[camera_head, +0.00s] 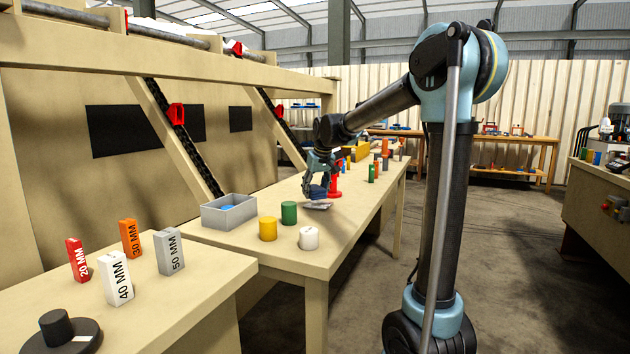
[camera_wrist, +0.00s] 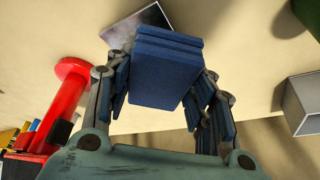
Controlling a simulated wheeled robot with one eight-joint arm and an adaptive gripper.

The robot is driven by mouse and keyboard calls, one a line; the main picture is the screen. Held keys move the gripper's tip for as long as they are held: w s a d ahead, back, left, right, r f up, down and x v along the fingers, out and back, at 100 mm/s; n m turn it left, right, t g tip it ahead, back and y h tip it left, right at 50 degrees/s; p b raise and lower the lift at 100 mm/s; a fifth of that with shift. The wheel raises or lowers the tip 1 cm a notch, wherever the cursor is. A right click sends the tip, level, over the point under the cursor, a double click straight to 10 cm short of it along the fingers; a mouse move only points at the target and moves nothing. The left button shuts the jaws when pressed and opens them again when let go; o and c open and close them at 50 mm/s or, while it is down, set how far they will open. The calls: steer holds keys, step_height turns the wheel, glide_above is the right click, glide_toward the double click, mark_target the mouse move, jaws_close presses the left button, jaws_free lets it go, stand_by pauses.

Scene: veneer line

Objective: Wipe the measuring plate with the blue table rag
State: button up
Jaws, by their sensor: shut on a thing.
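The blue table rag (camera_wrist: 165,68) is a thick folded block between the fingers of my gripper (camera_wrist: 162,92) in the wrist view. My gripper (camera_head: 318,178) is shut on it, pointing down over the long table. The measuring plate (camera_wrist: 128,27) is a flat, shiny grey square beyond the rag, which hides part of it. In the head view the rag (camera_head: 317,192) appears just above the plate (camera_head: 318,205). I cannot tell whether they touch.
A red flanged post (camera_head: 335,184) stands close beside my gripper. A grey bin (camera_head: 229,212) with something blue inside, and yellow (camera_head: 268,229), green (camera_head: 289,213) and white (camera_head: 309,238) cylinders stand nearer on the table. Labelled blocks (camera_head: 117,278) stand on the front table.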

steer(key=shift+a+r, duration=0.1)
steer(key=shift+r, duration=2.1)
